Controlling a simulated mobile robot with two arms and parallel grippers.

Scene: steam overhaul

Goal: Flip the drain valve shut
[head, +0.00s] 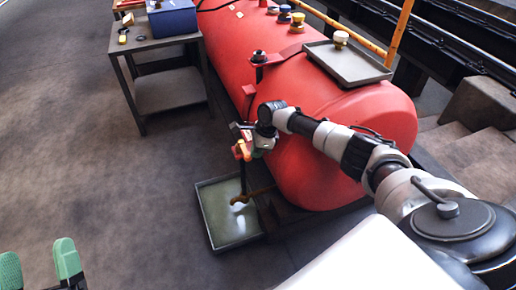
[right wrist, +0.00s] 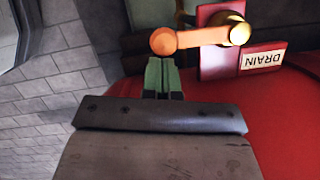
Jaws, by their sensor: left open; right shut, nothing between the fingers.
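The drain valve shows in the right wrist view as an orange lever (right wrist: 190,39) with a rounded end, running sideways from a brass hub (right wrist: 237,30) on a red plate. A "DRAIN" label (right wrist: 263,59) is beside it, upside down. My right gripper (right wrist: 163,62) is shut and empty, its green fingertips right at the lever's rounded end; I cannot tell if they touch. In the head view, the valve (head: 241,150) is small and partly hidden at the red boiler's (head: 300,90) near end, with my right gripper (head: 257,146) beside it. My left gripper (head: 38,266) is open and empty, far from the valve.
A shallow drip tray (head: 206,222) with a pale shiny patch lies on the floor below a bent pipe (head: 260,192). A metal side table (head: 122,48) holds a blue box (head: 172,18). Another tray (head: 345,66) rests on the boiler. Open floor lies at left.

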